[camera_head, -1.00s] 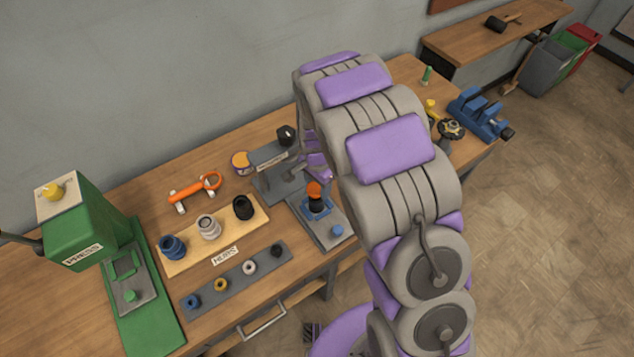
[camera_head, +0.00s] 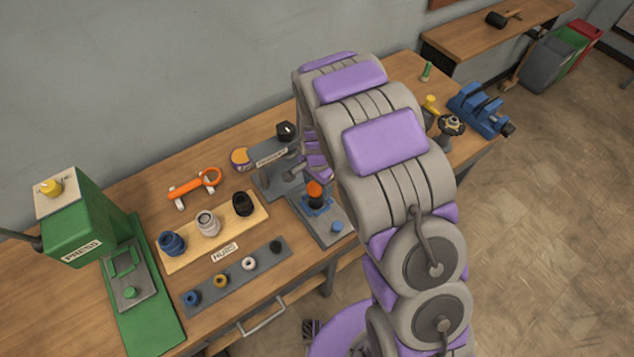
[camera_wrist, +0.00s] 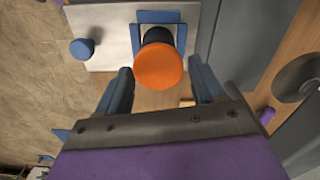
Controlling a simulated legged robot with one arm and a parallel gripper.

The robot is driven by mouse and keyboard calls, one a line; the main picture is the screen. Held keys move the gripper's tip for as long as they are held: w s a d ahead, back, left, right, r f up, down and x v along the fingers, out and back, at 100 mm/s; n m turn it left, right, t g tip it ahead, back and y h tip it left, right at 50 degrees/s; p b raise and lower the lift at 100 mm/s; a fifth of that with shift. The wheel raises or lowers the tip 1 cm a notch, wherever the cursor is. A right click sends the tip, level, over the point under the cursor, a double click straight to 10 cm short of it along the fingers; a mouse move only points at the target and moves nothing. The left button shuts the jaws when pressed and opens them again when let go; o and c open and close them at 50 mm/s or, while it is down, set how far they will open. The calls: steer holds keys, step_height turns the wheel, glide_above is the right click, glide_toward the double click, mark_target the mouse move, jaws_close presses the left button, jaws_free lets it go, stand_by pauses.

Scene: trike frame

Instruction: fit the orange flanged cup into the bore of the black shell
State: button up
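The orange flanged cup (camera_head: 315,187) sits on top of the black shell (camera_head: 315,200), which stands in a blue holder (camera_head: 327,210) on a grey plate. In the wrist view the cup (camera_wrist: 158,68) shows as an orange disc covering most of the black shell (camera_wrist: 157,35). How deep the cup sits in the bore is hidden. My gripper (camera_wrist: 160,77) is open, its two blue-grey fingers apart at the near side of the cup, with no visible grip on it. In the head view my arm hides most of the gripper.
A grey stand with a black knob (camera_head: 286,131) is close behind the holder. A blue knob (camera_head: 337,227) is on the plate's front. Left are a hub board (camera_head: 185,257), a grey strip with several rings (camera_head: 235,276) and a green press (camera_head: 85,228). A blue vise (camera_head: 480,112) is at right.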

mark_target(319, 187)
steer(key=shift+o, duration=1.3)
step_height(319, 187, up, 17)
steer(key=shift+p, duration=0.45)
steer(key=shift+r, duration=0.15)
steer(key=s+d+r+n+b, duration=0.35)
steer(key=s+d, duration=0.65)
steer(key=s, duration=0.4)
steer(key=s+d+n+g+b, duration=0.1)
steer(key=s+n, duration=0.1)
steer(key=s, duration=0.7)
steer(key=s+d+f+n+b, duration=0.1)
steer(key=s+d+n+b, duration=0.1)
steer(key=s, duration=0.7)
steer(key=shift+s+d+n+g, duration=0.25)
steer(key=shift+s+n+g, duration=0.15)
steer(key=shift+n, duration=0.35)
